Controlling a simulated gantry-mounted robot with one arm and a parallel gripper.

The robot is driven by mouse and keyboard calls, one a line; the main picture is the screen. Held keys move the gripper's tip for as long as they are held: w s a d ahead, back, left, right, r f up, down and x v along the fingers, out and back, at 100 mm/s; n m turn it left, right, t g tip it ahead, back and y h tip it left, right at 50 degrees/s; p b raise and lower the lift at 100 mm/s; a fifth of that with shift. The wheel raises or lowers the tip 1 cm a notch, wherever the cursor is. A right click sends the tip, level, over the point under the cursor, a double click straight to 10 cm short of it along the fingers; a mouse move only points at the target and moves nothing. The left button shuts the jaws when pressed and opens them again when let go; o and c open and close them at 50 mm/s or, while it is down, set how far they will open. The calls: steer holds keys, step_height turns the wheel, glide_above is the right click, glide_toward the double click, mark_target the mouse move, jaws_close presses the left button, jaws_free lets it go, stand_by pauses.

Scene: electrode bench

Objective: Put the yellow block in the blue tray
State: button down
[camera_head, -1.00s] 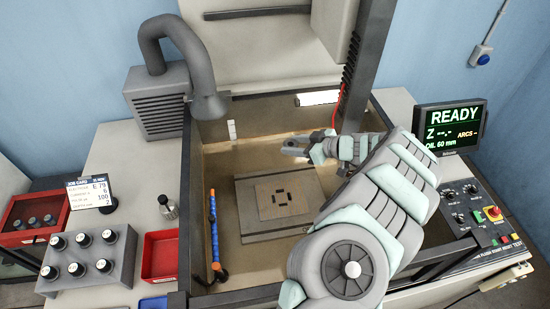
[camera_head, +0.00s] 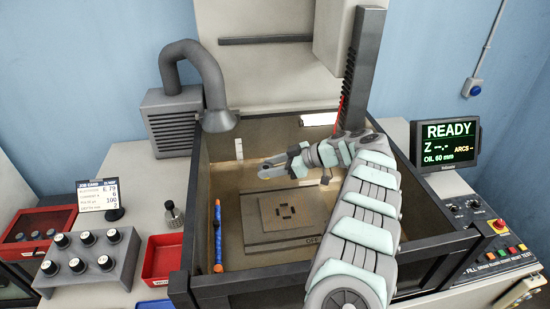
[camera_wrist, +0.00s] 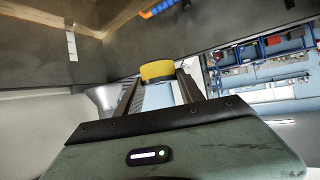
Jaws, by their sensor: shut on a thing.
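My gripper (camera_head: 266,168) hangs over the open tank, above the back left part of the plate on its floor. In the wrist view its two fingers are shut on the yellow block (camera_wrist: 157,70), which sits between the tips and has a dark lower edge. The block cannot be made out in the head view. The blue tray (camera_head: 157,304) shows only as a sliver at the bottom edge of the head view, left of the tank; its inside is cut off.
The tank's dark front rim (camera_head: 240,288) and left wall lie between my gripper and the blue tray. A red tray (camera_head: 163,258), a holder with several electrodes (camera_head: 88,262) and a job card (camera_head: 97,194) stand left. A grey hose (camera_head: 207,75) overhangs the tank's back left.

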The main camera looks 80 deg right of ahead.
steer(key=w+a+n+g+y+p, duration=0.2)
steer(key=w+a+n+y+p, duration=0.2)
steer(key=w+a, duration=0.3)
steer(key=w+a+n+g+y+p, duration=0.2)
steer(key=w+a+n+y+p, duration=0.2)
steer(key=a, duration=1.3)
steer(key=w+a+n+g+y+p, duration=0.3)
steer(key=w+a+n+y+p, duration=0.1)
steer(key=w+a, duration=0.6)
steer(key=shift+w+a+n+p, duration=0.15)
steer(key=shift+a+n+p, duration=0.55)
steer(key=shift+a+n, duration=0.7)
steer(key=shift+a+r, duration=0.1)
